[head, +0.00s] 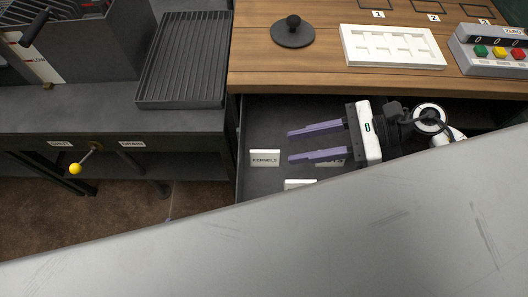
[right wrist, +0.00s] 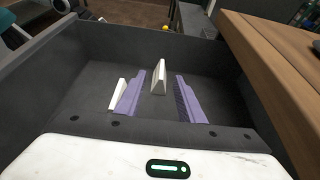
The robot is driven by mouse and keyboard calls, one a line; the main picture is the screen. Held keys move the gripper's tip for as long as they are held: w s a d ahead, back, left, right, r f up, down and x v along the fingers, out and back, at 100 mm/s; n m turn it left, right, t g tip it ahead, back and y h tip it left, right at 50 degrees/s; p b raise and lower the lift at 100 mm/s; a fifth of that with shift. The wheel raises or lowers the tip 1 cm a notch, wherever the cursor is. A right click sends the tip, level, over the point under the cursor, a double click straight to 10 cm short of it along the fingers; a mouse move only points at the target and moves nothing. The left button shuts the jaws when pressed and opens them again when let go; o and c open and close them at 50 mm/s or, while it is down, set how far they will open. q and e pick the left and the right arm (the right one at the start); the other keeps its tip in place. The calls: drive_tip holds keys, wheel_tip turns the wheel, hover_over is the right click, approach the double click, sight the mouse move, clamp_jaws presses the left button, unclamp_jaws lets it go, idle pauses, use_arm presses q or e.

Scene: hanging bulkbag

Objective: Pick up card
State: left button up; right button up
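A small white tent-shaped card (head: 265,158) with dark lettering that seems to read KERNELS stands in the open dark drawer (head: 275,115). A second white card (head: 299,184) is partly hidden by a large grey surface, and a third (head: 331,162) is mostly hidden by a finger. My right gripper (head: 289,146) is over the drawer, its purple fingers apart and empty, pointing left toward the KERNELS card. In the right wrist view, one white card (right wrist: 159,76) stands ahead between the fingers, and another (right wrist: 117,92) is beside the left finger. My left gripper is not in view.
The wooden top (head: 330,70) overhangs the drawer's back; it bears a black knobbed disc (head: 292,32), a white tray (head: 392,46) and a button box (head: 492,50). A ribbed dark tray (head: 185,60) is left. A large grey surface (head: 330,235) covers the front.

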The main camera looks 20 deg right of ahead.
sight(267, 151)
drive_tip(key=p+x, duration=0.1)
drive_tip(key=x, duration=0.5)
drive_tip(key=shift+w+a+f, duration=0.15)
drive_tip(key=shift+w+a, duration=0.1)
drive_tip(key=shift+a, duration=0.05)
drive_tip(key=shift+c, duration=0.3)
clamp_jaws()
